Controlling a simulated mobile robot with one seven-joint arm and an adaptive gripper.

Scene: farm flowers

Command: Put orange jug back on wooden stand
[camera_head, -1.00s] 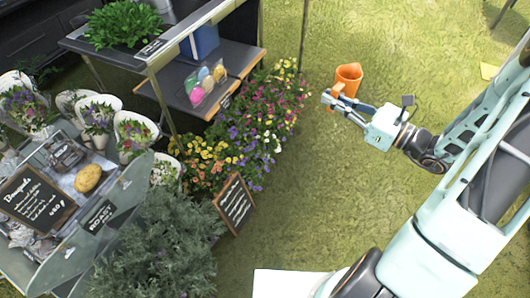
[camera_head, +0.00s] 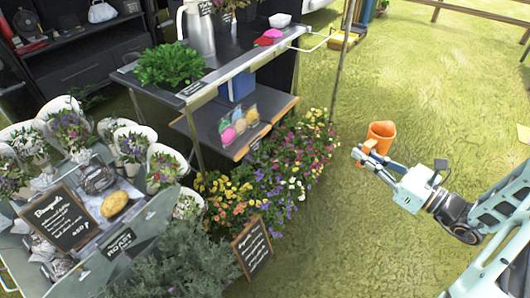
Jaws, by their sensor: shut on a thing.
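The orange jug (camera_head: 381,137) is upright in the air above the grass, right of the flower bed. My gripper (camera_head: 366,154) is shut on the jug at its handle side, with the arm reaching in from the lower right. The fingers partly cover the handle. A low stand with wooden edges and a dark top (camera_head: 208,138) is left of the jug, under the taller metal-edged table. It holds bagged colourful eggs (camera_head: 238,125) and a blue box (camera_head: 240,86). A clear gap of grass and flowers lies between the jug and this stand.
Flowers (camera_head: 270,180) crowd the stand's front and right side. A chalkboard sign (camera_head: 252,247) leans in front of them. A thin pole (camera_head: 343,60) rises between the stand and the jug. The upper table (camera_head: 225,55) holds a metal pitcher (camera_head: 199,28) and greens. Open grass lies right.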

